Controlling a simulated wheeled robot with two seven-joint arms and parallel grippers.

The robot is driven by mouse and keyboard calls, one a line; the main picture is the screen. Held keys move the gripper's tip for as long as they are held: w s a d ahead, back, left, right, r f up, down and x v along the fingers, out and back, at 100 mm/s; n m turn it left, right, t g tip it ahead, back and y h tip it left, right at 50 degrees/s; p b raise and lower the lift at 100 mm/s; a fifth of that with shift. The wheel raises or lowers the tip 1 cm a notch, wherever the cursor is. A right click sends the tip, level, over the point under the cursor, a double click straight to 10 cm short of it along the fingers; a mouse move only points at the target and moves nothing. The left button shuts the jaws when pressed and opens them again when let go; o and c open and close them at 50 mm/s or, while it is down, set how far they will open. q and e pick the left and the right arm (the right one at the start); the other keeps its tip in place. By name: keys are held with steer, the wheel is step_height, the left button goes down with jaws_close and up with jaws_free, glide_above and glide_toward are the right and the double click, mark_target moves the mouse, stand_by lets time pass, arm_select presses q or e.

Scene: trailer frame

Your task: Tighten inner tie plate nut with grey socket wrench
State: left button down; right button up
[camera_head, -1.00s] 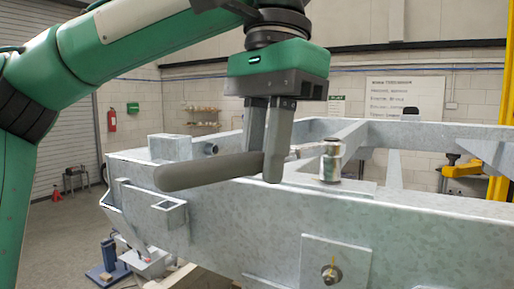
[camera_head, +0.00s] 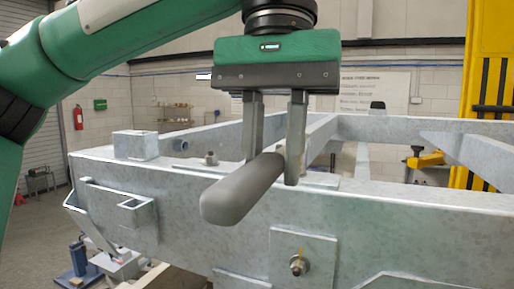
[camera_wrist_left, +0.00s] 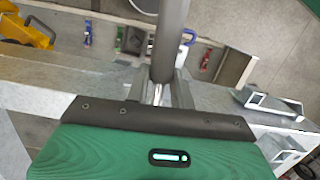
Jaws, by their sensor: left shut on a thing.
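My left gripper (camera_head: 272,165) is shut on the grey socket wrench (camera_head: 240,190) above the galvanized frame's top face. The wrench's thick grey handle points toward the head camera and down to the left. The socket end is hidden behind the fingers. In the left wrist view, the handle (camera_wrist_left: 170,35) runs upward from between the fingers, with a shiny metal shank below. A flat plate (camera_head: 322,180) lies on the frame's top behind the right finger; no nut shows on it. A small nut or bolt (camera_head: 211,158) stands on the top face farther left. My right gripper is not in view.
The galvanized trailer frame (camera_head: 400,215) fills the foreground. A square plate with a yellow-marked bolt (camera_head: 299,265) is on its front face. A box-shaped block (camera_head: 135,145) stands on the left end. A yellow clamp (camera_head: 425,160) and yellow post (camera_head: 490,80) are at right.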

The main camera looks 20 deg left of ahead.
arm_select(q)
steer(key=shift+w+d+n+h, duration=0.15)
steer(key=shift+w+d+n, duration=0.05)
steer(key=shift+d+n, duration=0.75)
steer(key=shift+w+d+n+h, duration=0.15)
steer(key=shift+d+n, duration=0.7)
steer(key=shift+d, duration=0.1)
steer(key=shift+a, duration=0.1)
steer(key=shift+d, duration=0.2)
steer(key=c, duration=1.8)
jaws_free()
steer(key=shift+w, duration=0.1)
jaws_close()
